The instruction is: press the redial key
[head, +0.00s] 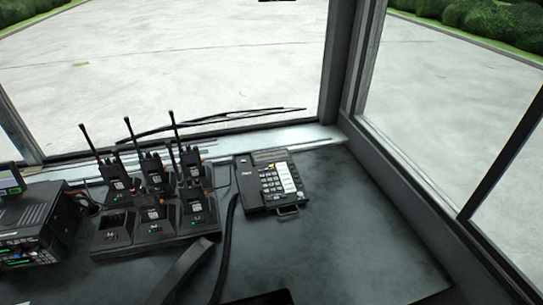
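A black desk phone (268,181) stands on the dark counter near the window corner, right of centre in the head view. Its keypad shows pale keys and a white label strip. The single keys are too small to read, so I cannot tell which one is redial. A black handset (184,271) seems to lie on the counter at the lower middle, with a dark cord running up towards the phone's left side. Neither of my grippers shows in this view.
A charger rack (112,231) with several handheld radios stands left of the phone, antennas upright. A black radio unit (32,232) is at the far left. A dark object shows at the bottom edge. The counter (340,235) right of the phone is clear, bounded by window frames.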

